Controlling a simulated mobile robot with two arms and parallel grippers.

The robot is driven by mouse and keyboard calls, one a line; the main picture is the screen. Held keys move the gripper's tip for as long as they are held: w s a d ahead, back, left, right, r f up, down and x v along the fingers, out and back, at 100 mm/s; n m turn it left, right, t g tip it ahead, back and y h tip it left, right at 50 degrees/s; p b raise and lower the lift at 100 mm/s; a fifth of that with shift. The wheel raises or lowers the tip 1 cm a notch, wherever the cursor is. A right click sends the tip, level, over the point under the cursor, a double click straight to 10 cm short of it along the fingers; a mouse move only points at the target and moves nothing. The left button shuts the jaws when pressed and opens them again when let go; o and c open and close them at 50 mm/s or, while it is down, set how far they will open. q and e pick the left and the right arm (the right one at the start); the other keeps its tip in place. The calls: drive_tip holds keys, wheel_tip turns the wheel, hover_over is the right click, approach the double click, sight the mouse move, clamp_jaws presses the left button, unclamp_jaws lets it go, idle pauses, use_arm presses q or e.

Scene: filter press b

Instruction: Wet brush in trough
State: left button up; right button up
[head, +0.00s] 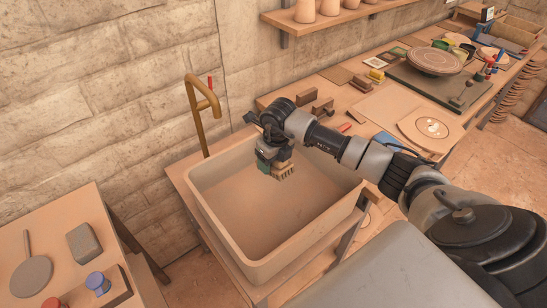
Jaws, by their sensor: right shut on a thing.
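My right gripper (268,152) reaches in from the right and hangs over the trough, shut on a brush. The brush (283,172) has pale bristles that point down, just below the fingers. The trough (208,244) is a deep tan basin with a rounded rim. The brush is over or inside its far part; I cannot tell how high it is above the trough floor. No water can be made out in the trough. My left gripper is not in view.
A brass tap (192,110) with a red handle rises behind the trough. A wooden bench at left holds a round paddle (31,276), a grey block (83,243) and coloured knobs. A long bench at right holds wooden blocks, boards and a round plate (434,60).

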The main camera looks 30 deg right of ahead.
drive_tip(key=shift+f+b, duration=0.35)
drive_tip(key=shift+f, duration=0.35)
drive_tip(key=shift+s+f+b, duration=0.1)
drive_tip(key=shift+f+b, duration=0.25)
drive_tip(key=shift+f, duration=0.05)
use_arm(q)
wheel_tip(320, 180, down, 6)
drive_tip(key=b, duration=0.4)
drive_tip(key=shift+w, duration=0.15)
use_arm(e)
drive_tip(key=shift+f, duration=2.65)
drive_tip(key=shift+r, duration=0.1)
drive_tip(key=shift+r+p, duration=2.55)
drive_tip(key=shift+r, duration=1.3)
use_arm(q)
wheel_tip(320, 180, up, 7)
drive_tip(key=p, duration=0.1)
use_arm(e)
drive_tip(key=shift+r, duration=1.25)
use_arm(q)
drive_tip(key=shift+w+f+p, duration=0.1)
drive_tip(key=shift+p, duration=0.2)
